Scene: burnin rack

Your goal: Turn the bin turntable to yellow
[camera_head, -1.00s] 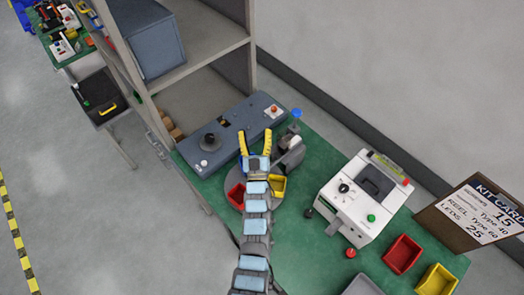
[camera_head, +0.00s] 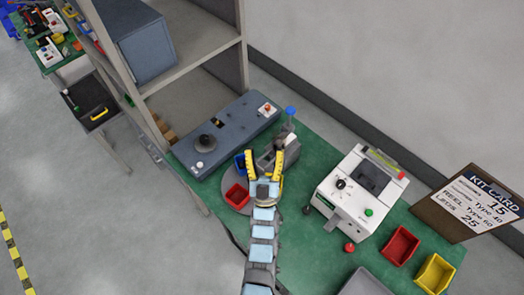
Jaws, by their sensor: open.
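The bin turntable is a grey disc (camera_head: 243,210) on the green bench, partly under my arm. A red bin (camera_head: 237,195) sits at its lower left and a blue bin (camera_head: 239,163) at its upper left. A sliver of yellow (camera_head: 282,183) shows at the right edge of my gripper; most of that bin is hidden. My gripper (camera_head: 264,157) is over the turntable, its two yellow-tipped fingers spread apart with nothing seen between them. The left finger is close beside the blue bin; contact cannot be told.
A blue-grey control panel (camera_head: 225,133) lies at the upper left. A white machine (camera_head: 360,192) stands to the right, with loose red (camera_head: 401,246) and yellow (camera_head: 435,274) bins beyond.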

